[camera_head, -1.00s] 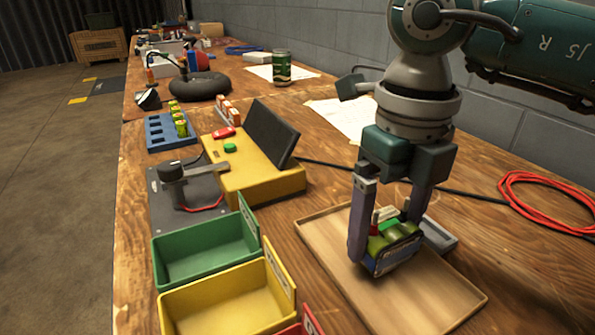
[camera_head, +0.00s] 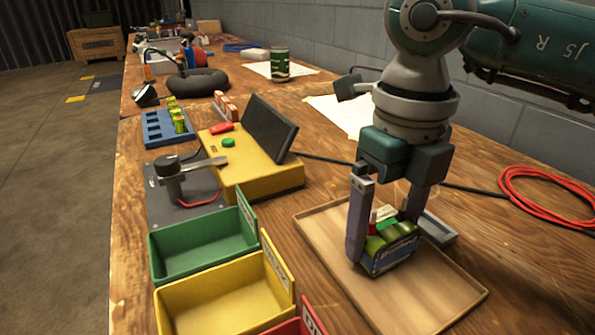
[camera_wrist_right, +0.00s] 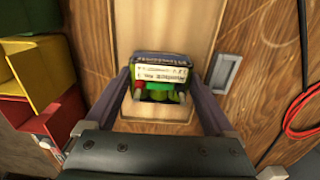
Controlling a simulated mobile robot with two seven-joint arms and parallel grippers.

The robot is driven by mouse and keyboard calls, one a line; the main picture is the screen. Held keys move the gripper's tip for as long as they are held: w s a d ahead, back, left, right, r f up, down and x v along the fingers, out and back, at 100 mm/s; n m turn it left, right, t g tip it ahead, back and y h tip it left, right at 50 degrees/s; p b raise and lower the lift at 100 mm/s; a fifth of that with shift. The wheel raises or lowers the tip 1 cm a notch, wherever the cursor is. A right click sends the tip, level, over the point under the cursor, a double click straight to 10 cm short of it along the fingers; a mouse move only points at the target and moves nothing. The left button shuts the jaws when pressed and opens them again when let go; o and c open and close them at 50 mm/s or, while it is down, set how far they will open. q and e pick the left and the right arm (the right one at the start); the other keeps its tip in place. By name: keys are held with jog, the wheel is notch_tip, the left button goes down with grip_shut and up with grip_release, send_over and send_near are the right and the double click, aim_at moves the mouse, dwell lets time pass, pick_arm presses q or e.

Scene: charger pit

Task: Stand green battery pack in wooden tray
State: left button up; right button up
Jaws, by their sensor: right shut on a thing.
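The green battery pack (camera_head: 388,248) has green cells, a dark blue printed wrap and a red terminal on top. It is between the fingers of my right gripper (camera_head: 383,232), which is shut on it. In the right wrist view the pack (camera_wrist_right: 162,75) sits between the two fingers, over the pale tray (camera_wrist_right: 170,22). My left gripper is not in view.
Green (camera_head: 200,243) and yellow (camera_head: 225,305) bins stand left of the tray. A yellow tester (camera_head: 255,178) with a dark screen is behind them. A grey metal piece (camera_head: 438,228) lies beside the tray's right edge. A red cable coil (camera_head: 545,197) lies at the right.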

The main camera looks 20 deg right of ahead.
jog(key=shift+f, duration=0.2)
jog(key=o, duration=1.5)
jog(key=shift+c, duration=0.2)
jog(key=shift+o, duration=0.6)
jog(key=shift+r, duration=0.1)
jog(key=shift+r+p, duration=3)
jog(key=shift+r, duration=0.45)
